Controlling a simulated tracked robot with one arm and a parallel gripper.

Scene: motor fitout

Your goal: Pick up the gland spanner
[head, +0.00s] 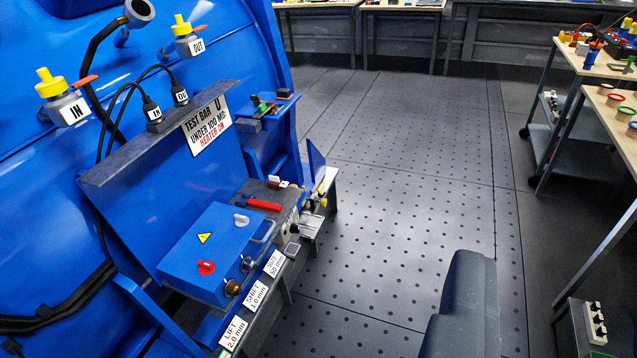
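I cannot make out the gland spanner for certain in this view. A red-handled item (264,204) lies on a grey box beside the blue machine, but I cannot tell what it is. Small tools and parts on the right-hand benches are too small to tell apart. My gripper's fingertips do not show. A dark rounded part, seemingly of my own body, rises at the bottom right of centre.
The blue machine (150,215) fills the left, with a blue box (215,250) on its ledge. A trolley (590,135) and a bench (622,155) stand at the right. Tables (395,8) line the back. The dotted floor (400,190) between is clear.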

